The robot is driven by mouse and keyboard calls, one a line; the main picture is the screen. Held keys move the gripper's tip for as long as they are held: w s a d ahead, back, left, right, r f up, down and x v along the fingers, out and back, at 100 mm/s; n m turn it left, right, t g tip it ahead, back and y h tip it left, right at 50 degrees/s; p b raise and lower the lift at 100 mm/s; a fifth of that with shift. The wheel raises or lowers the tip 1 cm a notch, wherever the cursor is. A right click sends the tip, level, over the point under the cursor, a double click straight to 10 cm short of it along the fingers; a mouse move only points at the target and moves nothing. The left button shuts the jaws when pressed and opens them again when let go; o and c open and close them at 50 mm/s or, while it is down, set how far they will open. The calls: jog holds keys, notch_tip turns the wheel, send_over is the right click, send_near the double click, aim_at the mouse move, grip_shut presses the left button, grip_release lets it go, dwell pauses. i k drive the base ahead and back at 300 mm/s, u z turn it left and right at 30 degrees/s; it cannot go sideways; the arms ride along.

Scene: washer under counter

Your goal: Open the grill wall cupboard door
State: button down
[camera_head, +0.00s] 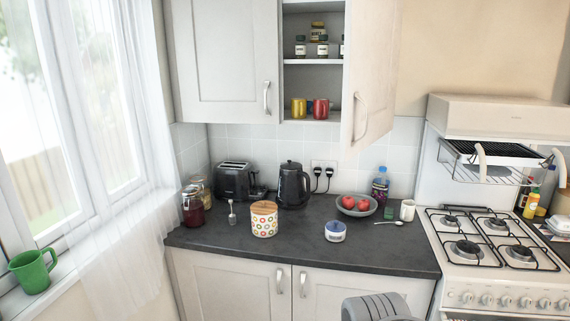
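The wall cupboard (313,84) hangs above the counter, left of the eye-level grill (505,115). Its right-hand door (375,65), the one nearer the grill, stands open and swung out toward me. A metal bar handle (360,119) is near that door's lower left edge. My gripper is not in view, and nothing is seen touching either door.
The dark counter (215,243) holds a toaster (237,181), kettle (293,185), spotted canister (264,219), fruit bowl (356,206) and white mug (407,210). The gas hob (490,240) is right. Space before the open door looks clear.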

aim_at(373, 30)
jog(key=u, duration=0.95)
jog(key=i, duration=0.7)
jog(key=u, duration=0.1)
